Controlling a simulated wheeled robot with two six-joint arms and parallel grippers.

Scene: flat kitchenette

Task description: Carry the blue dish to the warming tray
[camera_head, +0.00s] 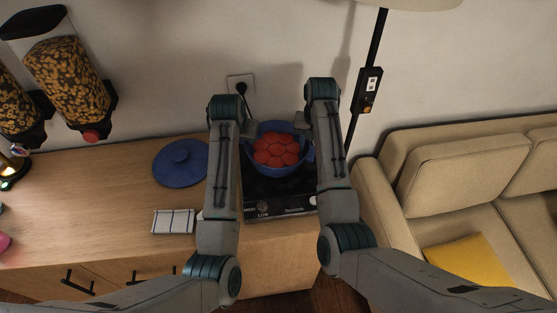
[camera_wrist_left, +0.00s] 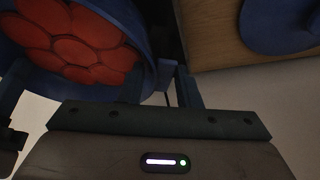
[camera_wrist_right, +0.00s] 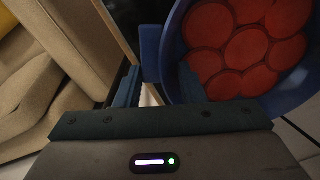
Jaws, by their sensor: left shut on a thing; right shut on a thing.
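The blue dish (camera_head: 285,170) holds several round red pieces. It is over the black warming tray (camera_head: 282,208) on the wooden counter; I cannot tell whether it rests on the tray or hangs just above. In the left wrist view my left gripper (camera_wrist_left: 158,84) is shut on one side handle of the dish. In the right wrist view my right gripper (camera_wrist_right: 160,85) is shut on the opposite handle. My forearms hide parts of the tray's sides and most of both grippers in the head view.
A blue lid (camera_head: 180,165) and a small white ribbed item (camera_head: 173,221) lie on the counter, left of the tray. Food dispensers (camera_head: 70,75) stand at upper left. A lamp pole (camera_head: 368,95) and beige sofa (camera_head: 450,175) are to the right. Counter left of the lid is mostly clear.

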